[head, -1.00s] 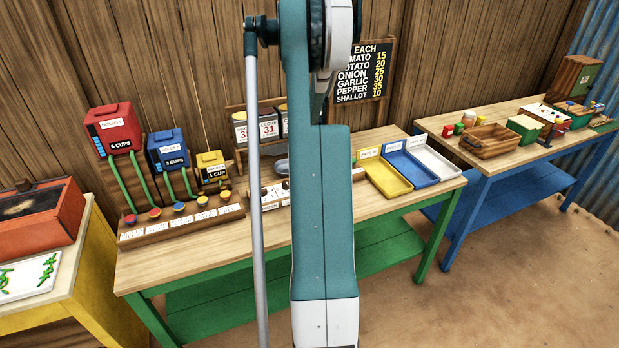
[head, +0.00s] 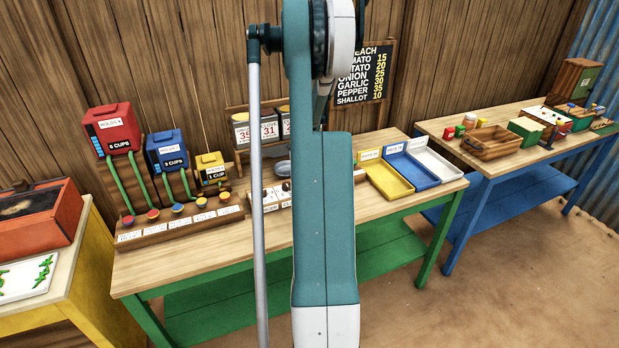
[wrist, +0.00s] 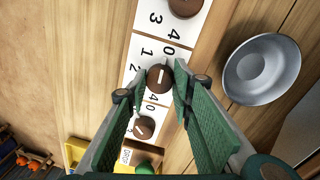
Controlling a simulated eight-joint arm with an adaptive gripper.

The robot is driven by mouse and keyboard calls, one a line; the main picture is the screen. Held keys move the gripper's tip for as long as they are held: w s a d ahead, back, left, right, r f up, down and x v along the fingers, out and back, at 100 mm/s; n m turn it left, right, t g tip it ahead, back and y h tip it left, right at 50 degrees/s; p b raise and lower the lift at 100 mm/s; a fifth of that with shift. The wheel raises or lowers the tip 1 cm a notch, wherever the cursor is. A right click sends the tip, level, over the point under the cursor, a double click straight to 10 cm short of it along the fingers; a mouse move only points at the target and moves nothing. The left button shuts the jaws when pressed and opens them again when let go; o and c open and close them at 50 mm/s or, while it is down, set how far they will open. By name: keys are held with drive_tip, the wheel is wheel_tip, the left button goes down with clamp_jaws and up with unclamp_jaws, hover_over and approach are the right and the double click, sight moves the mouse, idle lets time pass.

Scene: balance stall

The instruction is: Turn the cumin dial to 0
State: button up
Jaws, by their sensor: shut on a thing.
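In the wrist view my gripper (wrist: 158,86) has its two green-padded fingers on either side of a round brown dial (wrist: 159,79) and is shut on it. This is the middle of three dials in view. A pale line on its top runs roughly up and down the picture. Its white number plate (wrist: 134,70) is partly covered by the fingers. Another brown dial (wrist: 185,6) is at the top edge, and a third (wrist: 144,129) shows between the fingers. I cannot read which is cumin. In the head view my arm hides the gripper and part of the dial row (head: 272,198).
A grey metal bowl (wrist: 262,68) stands close to the right of the dials in the wrist view. In the head view, number cards (head: 243,133) stand behind the row. Coloured dispensers (head: 111,130) are at left, and yellow, blue and white trays (head: 411,167) at right.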

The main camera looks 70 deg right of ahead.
drive_tip(key=shift+m, duration=0.5)
drive_tip(key=o, duration=0.9)
drive_tip(key=shift+w+d+r, duration=0.1)
drive_tip(key=shift+r, duration=1.9)
drive_tip(key=shift+w+d+r, duration=0.1)
drive_tip(key=shift+w+r, duration=0.05)
drive_tip(key=shift+r, duration=1.85)
drive_tip(key=shift+w+d+r, duration=0.1)
drive_tip(key=shift+r, duration=1.9)
